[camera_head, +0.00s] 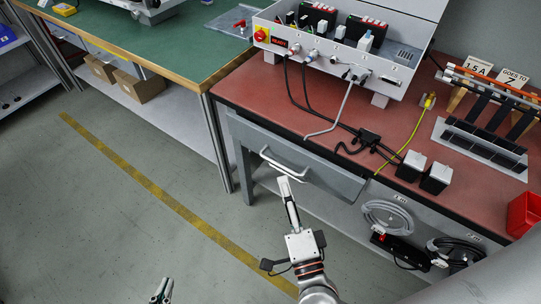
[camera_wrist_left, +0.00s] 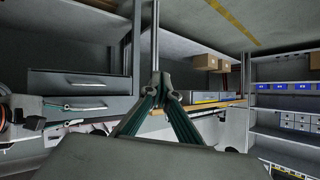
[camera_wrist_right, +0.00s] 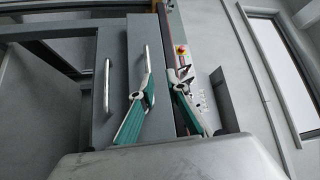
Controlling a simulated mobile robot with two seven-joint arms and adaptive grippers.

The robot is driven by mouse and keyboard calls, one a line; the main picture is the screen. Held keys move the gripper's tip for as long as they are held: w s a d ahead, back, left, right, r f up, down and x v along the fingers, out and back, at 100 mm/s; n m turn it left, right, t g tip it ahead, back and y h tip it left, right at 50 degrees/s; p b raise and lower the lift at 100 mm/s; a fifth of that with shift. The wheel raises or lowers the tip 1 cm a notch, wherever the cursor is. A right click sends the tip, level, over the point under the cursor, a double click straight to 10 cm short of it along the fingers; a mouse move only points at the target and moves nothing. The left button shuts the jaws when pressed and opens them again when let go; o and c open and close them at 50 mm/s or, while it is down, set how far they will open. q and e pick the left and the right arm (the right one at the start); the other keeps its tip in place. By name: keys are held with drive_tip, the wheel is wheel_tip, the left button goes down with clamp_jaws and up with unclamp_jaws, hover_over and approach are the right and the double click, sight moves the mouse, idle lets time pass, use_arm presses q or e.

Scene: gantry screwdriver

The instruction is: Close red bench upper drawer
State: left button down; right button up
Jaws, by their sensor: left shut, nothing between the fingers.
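The red-topped bench (camera_head: 245,88) is on the right in the head view. Its grey upper drawer (camera_head: 325,172) has a bar handle (camera_head: 283,165) and sits just under the top. I cannot tell how far its front stands out. In the right wrist view, the upper drawer's handle (camera_wrist_right: 146,58) is just beyond my fingertips. My right gripper (camera_head: 284,184) is open, at the handle; contact is unclear. It also shows in the right wrist view (camera_wrist_right: 160,82). My left gripper (camera_head: 161,290) is shut and empty, low over the floor, away from the drawer; its fingertips meet in the left wrist view (camera_wrist_left: 163,82).
A lower drawer with its own handle (camera_wrist_right: 107,80) lies beside the upper one in the right wrist view. A grey control box (camera_head: 340,70) and cables stand on the bench. A green-topped bench (camera_head: 150,45) is at left. The floor (camera_head: 80,210) is clear.

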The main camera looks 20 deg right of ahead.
sight(280, 164)
drive_tip(key=shift+m+h, duration=0.5)
drive_tip(key=shift+m, duration=0.2)
drive_tip(key=w, duration=0.2)
drive_tip(key=w+d, duration=0.1)
drive_tip(key=w, duration=0.2)
drive_tip(key=w+f, duration=0.1)
drive_tip(key=w, duration=0.2)
drive_tip(key=shift+d+b, duration=0.15)
drive_tip(key=shift+b, duration=0.15)
clamp_jaws()
